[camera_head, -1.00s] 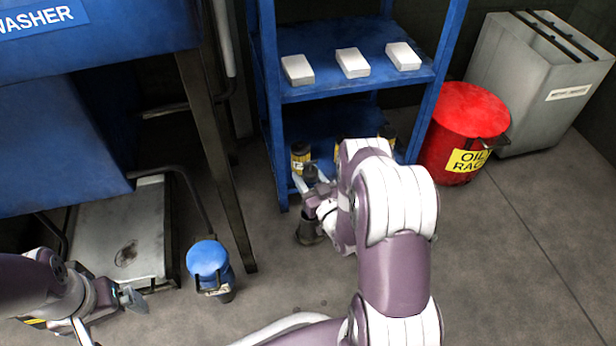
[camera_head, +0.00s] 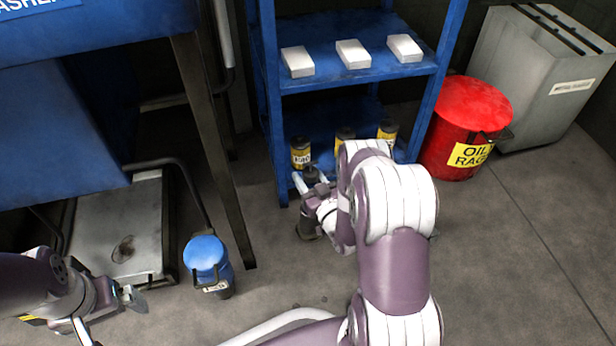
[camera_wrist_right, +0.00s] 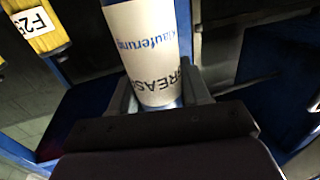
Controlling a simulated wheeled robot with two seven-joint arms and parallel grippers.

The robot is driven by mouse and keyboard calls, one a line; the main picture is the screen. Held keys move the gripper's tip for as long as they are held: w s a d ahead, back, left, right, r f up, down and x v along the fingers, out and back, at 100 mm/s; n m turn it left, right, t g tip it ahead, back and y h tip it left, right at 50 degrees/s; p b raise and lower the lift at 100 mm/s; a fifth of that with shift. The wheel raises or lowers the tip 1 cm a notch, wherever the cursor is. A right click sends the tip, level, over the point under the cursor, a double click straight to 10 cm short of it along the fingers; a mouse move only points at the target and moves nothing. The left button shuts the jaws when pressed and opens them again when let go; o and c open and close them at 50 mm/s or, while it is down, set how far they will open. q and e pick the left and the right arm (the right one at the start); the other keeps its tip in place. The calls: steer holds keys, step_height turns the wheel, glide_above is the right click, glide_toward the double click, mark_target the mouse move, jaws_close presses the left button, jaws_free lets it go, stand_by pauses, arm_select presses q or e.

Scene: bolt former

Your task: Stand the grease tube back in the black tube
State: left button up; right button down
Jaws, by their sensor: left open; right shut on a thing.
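The grease tube (camera_wrist_right: 145,48) has a white label with blue and dark lettering. It shows between the fingers of my right gripper (camera_wrist_right: 158,98) in the right wrist view, and the gripper is shut on it. In the head view my right gripper (camera_head: 313,192) is low in front of the blue shelf, partly hidden by my right arm. A dark upright cylinder (camera_head: 308,224) shows just below it, perhaps the black tube; I cannot tell whether the grease tube is inside it. My left gripper (camera_head: 132,297) is open and empty at the lower left.
The blue shelf (camera_head: 357,82) holds several white boxes above and yellow-and-black canisters (camera_head: 300,154) below. A red oil-rag bin (camera_head: 466,130) stands right of it. A blue-lidded container (camera_head: 206,255) stands on the floor at left.

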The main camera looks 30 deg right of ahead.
steer(key=shift+f+b, duration=1.6)
steer(key=shift+f, duration=0.55)
steer(key=shift+c, duration=2.3)
jaws_free()
